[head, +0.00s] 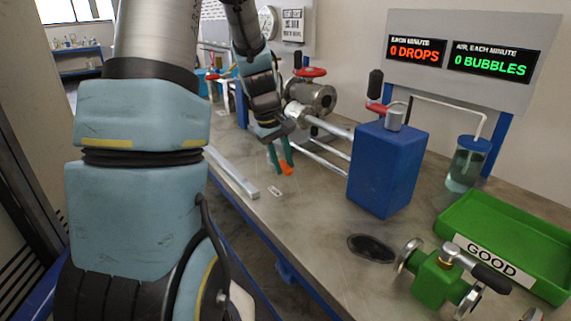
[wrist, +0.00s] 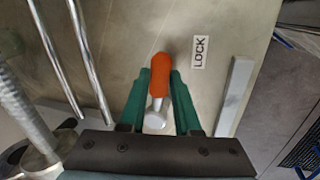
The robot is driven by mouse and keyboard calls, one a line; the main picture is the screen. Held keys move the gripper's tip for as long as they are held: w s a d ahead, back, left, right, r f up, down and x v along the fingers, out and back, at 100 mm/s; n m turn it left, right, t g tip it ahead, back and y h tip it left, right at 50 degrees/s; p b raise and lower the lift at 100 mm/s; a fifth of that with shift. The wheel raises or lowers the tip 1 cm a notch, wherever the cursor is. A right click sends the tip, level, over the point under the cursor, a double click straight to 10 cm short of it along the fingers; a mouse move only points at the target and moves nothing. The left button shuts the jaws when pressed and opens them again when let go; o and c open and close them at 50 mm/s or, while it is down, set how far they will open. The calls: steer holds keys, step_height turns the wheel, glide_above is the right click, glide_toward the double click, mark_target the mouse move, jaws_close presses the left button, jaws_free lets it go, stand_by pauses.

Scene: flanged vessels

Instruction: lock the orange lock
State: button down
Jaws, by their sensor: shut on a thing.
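The orange lock (wrist: 160,74) shows in the wrist view as an orange grip with a silver shaft and a round silver end. My gripper (wrist: 160,85) is shut on it, with one green finger on each side. In the head view my gripper (head: 281,158) is over the bench, left of the blue box, and the orange lock (head: 287,168) shows at its fingertips. I cannot tell whether the lock touches the bench. A white label reading LOCK (wrist: 200,53) lies on the bench, right of the lock in the wrist view.
A metal bar (head: 232,172) lies along the bench's front edge. A flanged vessel (head: 312,97) with pipes stands behind my gripper. A blue box (head: 386,170), a green valve (head: 440,278) and a green tray marked GOOD (head: 480,218) are to the right.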

steer(key=a+m, duration=0.1)
steer(key=a+m+b, duration=0.1)
steer(key=m, duration=0.1)
steer(key=shift+s+a+g, duration=0.1)
steer(key=shift+s+g, duration=0.05)
steer(key=shift+g, duration=0.25)
steer(key=a+m, duration=0.1)
steer(key=m, duration=0.1)
steer(key=a+m+g, duration=0.1)
steer(key=m, duration=0.1)
steer(key=shift+a, duration=0.1)
steer(key=m, duration=0.1)
steer(key=w+a+m, duration=0.1)
steer(key=shift+a+m+g, duration=0.15)
steer(key=shift+m+g, duration=0.15)
steer(key=shift+w+a+m+g+y+p, duration=0.15)
steer(key=shift+w+a+m+g+p, duration=0.2)
steer(key=shift+m, duration=0.4)
steer(key=shift+w+a+m+g+y+p, duration=0.15)
steer(key=shift+a+m, duration=0.25)
steer(key=shift+m, duration=0.35)
steer(key=c, duration=0.6)
jaws_free()
steer(key=b+v, duration=0.1)
steer(key=v, duration=1)
steer(key=shift+s, duration=0.15)
